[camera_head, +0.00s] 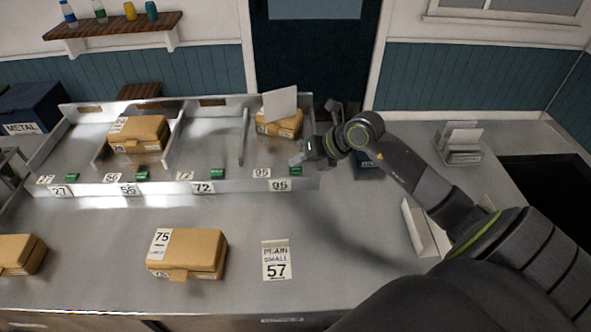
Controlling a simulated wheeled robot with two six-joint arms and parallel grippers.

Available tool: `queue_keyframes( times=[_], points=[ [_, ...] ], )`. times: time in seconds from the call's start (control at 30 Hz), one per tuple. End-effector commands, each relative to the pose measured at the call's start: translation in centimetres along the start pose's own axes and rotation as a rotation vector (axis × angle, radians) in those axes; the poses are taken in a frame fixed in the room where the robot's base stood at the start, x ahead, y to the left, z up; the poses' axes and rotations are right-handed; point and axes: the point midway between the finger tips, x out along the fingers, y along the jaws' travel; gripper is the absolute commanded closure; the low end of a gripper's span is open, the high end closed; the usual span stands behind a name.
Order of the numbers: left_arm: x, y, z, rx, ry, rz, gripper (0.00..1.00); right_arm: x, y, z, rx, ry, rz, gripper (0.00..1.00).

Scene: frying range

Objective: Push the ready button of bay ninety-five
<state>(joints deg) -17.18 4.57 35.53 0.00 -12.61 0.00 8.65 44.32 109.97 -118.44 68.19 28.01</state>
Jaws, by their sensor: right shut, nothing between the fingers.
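Bay ninety-five is the rightmost bay of the metal rack. Its front plate "95" (279,185) is on the rack's front edge, and a smaller tag (262,173) sits just above. The green ready button (295,171) is right of that tag. My right gripper (297,159) comes in from the right and is shut and empty. Its tips are just above and behind the button in the picture; I cannot tell whether they touch it. A brown box (280,126) with a white sheet (280,104) stands at the back of this bay. My left gripper is not in view.
A brown box (137,134) sits in another bay. On the counter lie a box marked 75 (200,250) and a "57" card (276,262). White holders (425,228) stand right.

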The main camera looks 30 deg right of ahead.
Motion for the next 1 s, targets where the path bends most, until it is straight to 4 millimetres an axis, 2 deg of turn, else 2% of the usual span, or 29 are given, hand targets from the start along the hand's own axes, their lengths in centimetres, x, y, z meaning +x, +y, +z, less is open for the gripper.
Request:
queue_keyframes(
  times=[1.0],
  points=[
    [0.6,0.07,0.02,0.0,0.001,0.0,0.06,0.46,-0.33,-0.34,0.0,0.0,0.0,1.0]
  ],
)
